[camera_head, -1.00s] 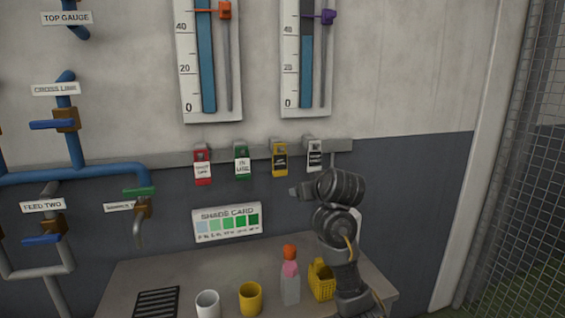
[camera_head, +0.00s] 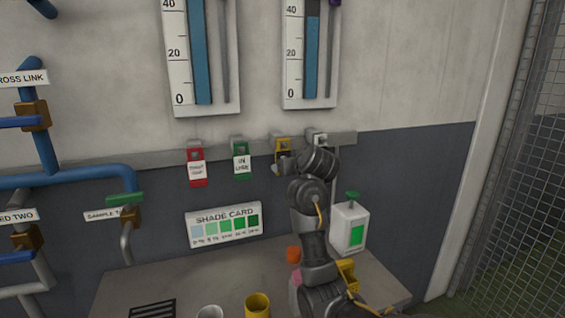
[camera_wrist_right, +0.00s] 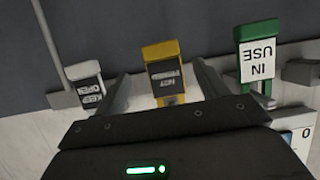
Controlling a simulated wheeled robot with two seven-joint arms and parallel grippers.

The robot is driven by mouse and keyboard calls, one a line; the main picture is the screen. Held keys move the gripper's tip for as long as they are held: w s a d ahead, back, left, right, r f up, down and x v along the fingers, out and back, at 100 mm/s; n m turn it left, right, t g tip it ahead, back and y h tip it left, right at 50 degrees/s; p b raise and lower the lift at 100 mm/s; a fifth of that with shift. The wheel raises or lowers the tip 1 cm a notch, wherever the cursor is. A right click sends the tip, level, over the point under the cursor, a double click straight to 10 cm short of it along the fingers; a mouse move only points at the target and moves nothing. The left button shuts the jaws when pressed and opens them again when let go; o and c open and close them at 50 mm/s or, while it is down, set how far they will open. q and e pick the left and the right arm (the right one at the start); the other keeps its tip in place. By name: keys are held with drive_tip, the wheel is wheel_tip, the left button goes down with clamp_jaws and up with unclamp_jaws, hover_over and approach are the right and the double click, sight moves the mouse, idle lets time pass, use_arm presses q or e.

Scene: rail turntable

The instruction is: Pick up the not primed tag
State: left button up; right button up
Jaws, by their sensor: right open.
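The yellow not primed tag (camera_head: 283,145) hangs from the grey wall rail, third from the left, its lower part hidden by my right gripper (camera_head: 282,165). In the right wrist view the tag (camera_wrist_right: 166,78) appears upside down, with a black label in white letters. My right gripper (camera_wrist_right: 163,84) is open, one finger on each side of the tag in that view. I see no grip on it, and cannot tell how far the tag reaches between the fingers. My left gripper is not in view.
A red tag (camera_head: 196,168) and a green IN USE tag (camera_head: 240,160) hang to the left. A white tag (camera_wrist_right: 87,90) hangs on the other side, close to one finger. Below is a bench (camera_head: 190,276) with cups and a white container (camera_head: 349,228).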

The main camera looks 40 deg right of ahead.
drive_tip(key=p+x, duration=0.1)
drive_tip(key=x, duration=0.5)
drive_tip(key=shift+w+a+r, duration=0.1)
drive_tip(key=shift+a, duration=0.05)
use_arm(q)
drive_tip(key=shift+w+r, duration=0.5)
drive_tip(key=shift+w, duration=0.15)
use_arm(e)
drive_tip(key=shift+c, duration=0.3)
drive_tip(key=c, duration=1)
